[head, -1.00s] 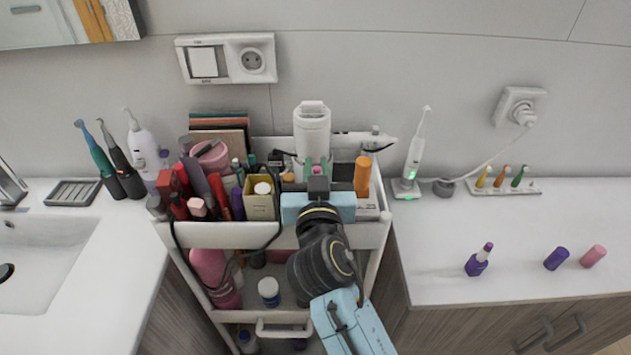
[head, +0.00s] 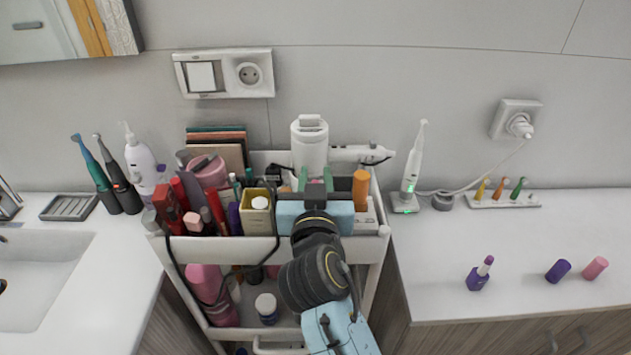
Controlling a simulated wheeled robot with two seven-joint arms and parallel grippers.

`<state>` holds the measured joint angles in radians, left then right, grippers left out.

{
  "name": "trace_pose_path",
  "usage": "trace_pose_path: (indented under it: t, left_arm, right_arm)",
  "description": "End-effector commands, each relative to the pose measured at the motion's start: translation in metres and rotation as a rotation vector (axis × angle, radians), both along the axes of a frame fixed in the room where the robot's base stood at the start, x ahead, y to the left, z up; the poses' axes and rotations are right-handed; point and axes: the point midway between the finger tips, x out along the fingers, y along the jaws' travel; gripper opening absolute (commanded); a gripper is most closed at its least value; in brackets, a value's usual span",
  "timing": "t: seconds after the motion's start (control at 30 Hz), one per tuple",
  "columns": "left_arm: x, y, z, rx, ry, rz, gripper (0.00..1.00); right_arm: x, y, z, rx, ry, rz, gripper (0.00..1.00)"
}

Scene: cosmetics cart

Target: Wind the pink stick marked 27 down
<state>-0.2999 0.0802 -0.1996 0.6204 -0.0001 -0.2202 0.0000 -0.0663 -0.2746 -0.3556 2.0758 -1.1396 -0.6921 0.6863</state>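A purple lipstick tube (head: 478,280) stands on the right counter, its stick raised with a pale collar and a purple tip. To its right are a purple cylinder (head: 558,270) and a pink cylinder (head: 595,267), both apart from it. No number 27 is legible on any of them, so I cannot tell which is the marked stick. My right gripper (head: 315,182) is over the cart's top tray, well left of these three. Its two green fingertips stand apart with nothing clearly held between them. My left gripper is out of view.
The cart's top tray (head: 215,250) is crowded with bottles, tubes and an orange cylinder (head: 360,190). The counter's middle is clear.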

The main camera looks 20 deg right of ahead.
Motion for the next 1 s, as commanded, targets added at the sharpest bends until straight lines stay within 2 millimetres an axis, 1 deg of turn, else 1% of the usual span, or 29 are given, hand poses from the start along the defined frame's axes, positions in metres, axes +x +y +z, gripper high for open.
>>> trace_pose_path:
  t: [0.03,0.2,0.3,0.43,0.6,0.83,0.87,0.9,0.93,0.97,1.0]
  left_arm:
    - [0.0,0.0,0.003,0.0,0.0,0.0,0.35]
    - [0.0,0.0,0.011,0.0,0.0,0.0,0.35]
    - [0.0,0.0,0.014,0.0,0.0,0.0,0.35]
    - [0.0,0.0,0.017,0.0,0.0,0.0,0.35]
    - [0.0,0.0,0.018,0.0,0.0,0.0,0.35]
    - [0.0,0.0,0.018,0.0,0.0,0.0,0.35]
    - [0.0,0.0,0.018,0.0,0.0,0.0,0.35]
    - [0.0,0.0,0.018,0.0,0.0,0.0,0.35]
    - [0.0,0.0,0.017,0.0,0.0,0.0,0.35]
    - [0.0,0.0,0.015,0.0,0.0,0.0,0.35]
    - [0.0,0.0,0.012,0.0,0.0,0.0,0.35]
  right_arm:
    - [0.0,0.0,0.011,0.003,-0.005,-0.001,0.25]
    - [0.0,0.0,0.046,0.003,-0.007,0.0,0.25]
    - [0.0,0.0,0.064,0.003,-0.006,0.0,0.25]
    - [0.0,0.0,0.081,0.001,-0.003,0.0,0.25]
    - [0.0,0.0,0.091,0.002,-0.002,0.001,0.25]
    - [0.0,0.0,0.091,0.0,-0.001,0.0,0.25]
    - [0.0,0.0,0.09,0.0,-0.001,0.001,0.28]
    - [0.0,0.001,0.09,0.001,-0.003,0.004,0.33]
    - [0.001,0.004,0.09,0.005,-0.009,0.013,0.35]
    - [0.001,0.008,0.09,0.011,-0.02,0.028,0.35]
    - [0.003,0.018,0.089,0.027,-0.041,0.062,0.35]
